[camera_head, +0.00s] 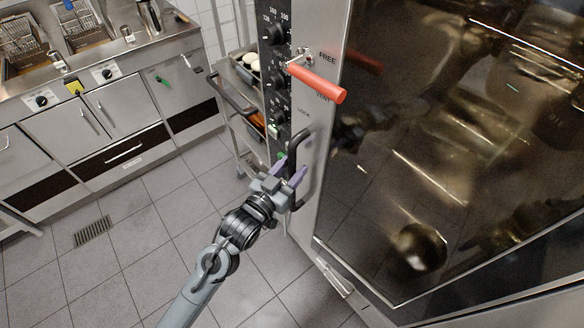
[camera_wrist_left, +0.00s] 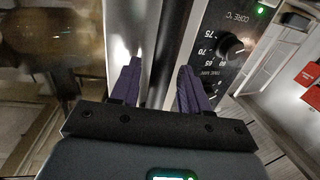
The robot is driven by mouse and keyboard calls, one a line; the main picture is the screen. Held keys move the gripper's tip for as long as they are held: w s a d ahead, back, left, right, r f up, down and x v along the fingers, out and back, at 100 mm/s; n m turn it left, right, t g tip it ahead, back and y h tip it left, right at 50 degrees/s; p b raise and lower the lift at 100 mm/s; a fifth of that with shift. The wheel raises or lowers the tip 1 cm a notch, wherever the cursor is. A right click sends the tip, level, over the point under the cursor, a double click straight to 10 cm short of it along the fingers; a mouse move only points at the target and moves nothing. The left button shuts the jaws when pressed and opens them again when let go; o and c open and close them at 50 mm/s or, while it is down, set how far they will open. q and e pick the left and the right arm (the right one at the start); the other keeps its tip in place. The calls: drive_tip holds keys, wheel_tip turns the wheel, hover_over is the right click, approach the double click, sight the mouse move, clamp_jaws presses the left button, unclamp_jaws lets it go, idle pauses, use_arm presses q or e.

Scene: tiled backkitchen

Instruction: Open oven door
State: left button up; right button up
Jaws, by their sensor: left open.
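The oven door (camera_head: 450,130) is a large dark glass panel in a steel frame on the right of the head view; it looks closed. A black upright bar handle (camera_head: 307,182) is on the steel strip at its left edge. A red lever (camera_head: 317,83) sticks out above it, among the labels FREE, VENT and LOCK. My left gripper (camera_head: 290,171) is open at the black handle, its purple fingertips near the bar; I cannot tell whether they touch it. My right gripper is not in view.
The oven's black control panel (camera_head: 274,80) with several knobs is left of the handle; it also shows in the wrist view (camera_wrist_left: 228,50). A steel trolley (camera_head: 243,120) stands behind. Fryers and steel cabinets (camera_head: 110,105) line the left. The tiled floor (camera_head: 150,240) is clear except for a drain grate (camera_head: 92,232).

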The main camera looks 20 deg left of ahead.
use_arm(q)
drive_tip(key=shift+w, duration=0.3)
drive_tip(key=shift+c, duration=0.3)
clamp_jaws()
